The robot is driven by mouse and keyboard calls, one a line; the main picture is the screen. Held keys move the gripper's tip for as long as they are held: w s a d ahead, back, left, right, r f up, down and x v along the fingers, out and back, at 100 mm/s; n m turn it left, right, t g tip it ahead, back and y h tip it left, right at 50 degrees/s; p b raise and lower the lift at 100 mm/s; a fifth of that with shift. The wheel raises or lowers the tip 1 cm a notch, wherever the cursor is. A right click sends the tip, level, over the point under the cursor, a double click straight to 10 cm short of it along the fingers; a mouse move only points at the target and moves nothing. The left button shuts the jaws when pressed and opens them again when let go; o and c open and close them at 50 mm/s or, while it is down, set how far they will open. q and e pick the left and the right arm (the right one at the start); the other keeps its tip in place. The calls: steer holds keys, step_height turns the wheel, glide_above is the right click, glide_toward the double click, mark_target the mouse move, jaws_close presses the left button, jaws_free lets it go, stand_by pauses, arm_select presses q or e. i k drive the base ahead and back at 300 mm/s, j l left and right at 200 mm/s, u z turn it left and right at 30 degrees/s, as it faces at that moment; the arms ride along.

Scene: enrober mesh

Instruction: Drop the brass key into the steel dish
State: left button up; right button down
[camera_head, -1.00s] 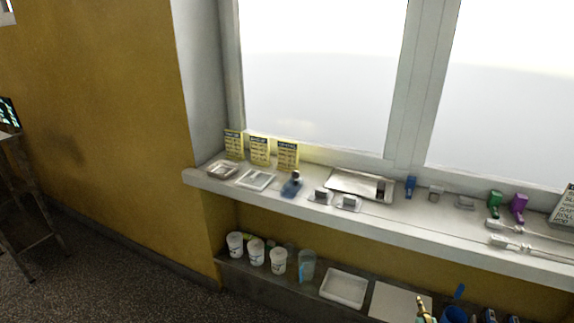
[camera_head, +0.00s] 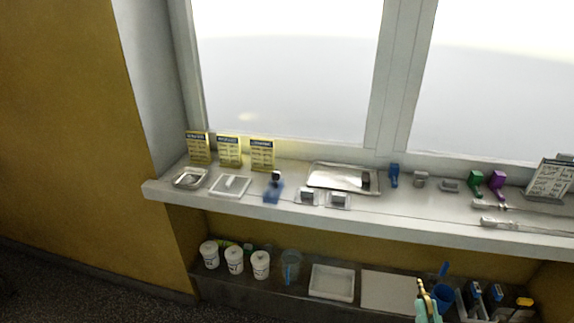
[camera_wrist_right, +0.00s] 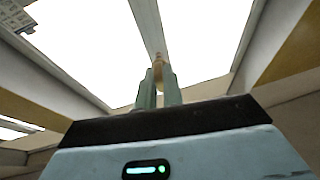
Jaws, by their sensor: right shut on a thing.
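My right gripper (camera_head: 427,302) is at the lower right of the head view, pointing up, in front of the lower shelf. It is shut on the brass key (camera_head: 423,288), which sticks up from the fingertips. The right wrist view shows the key (camera_wrist_right: 158,63) small and end-on between the two greenish fingers (camera_wrist_right: 159,86). The steel dish (camera_head: 177,183) is a small, shallow square dish at the left end of the window sill, far to the left of the gripper. My left gripper is not in view.
The white sill (camera_head: 240,203) also bears a white tray (camera_head: 229,186), a large steel tray (camera_head: 343,179), yellow cards (camera_head: 229,151) and small colored devices. The lower shelf holds white cups (camera_head: 234,261), a clear beaker (camera_head: 291,265), a white tray (camera_head: 332,283) and a blue cup (camera_head: 443,297).

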mark_target(196, 181)
steer(key=i+j+z, duration=0.1)
steer(key=j, duration=0.25)
steer(key=i+j, duration=0.15)
steer(key=j, duration=0.25)
steer(key=i+j+z, duration=0.15)
steer(key=j, duration=0.2)
steer(key=i+j, duration=0.1)
steer(key=j, duration=0.3)
steer(key=i+j, duration=0.1)
steer(key=j, duration=0.3)
steer(key=i+j, duration=0.15)
steer(key=j, duration=0.25)
steer(key=i+j, duration=0.1)
steer(key=j, duration=0.35)
steer(key=i+j+z, duration=0.1)
steer(key=j, duration=0.3)
steer(key=i+j, duration=0.15)
steer(key=j, duration=0.25)
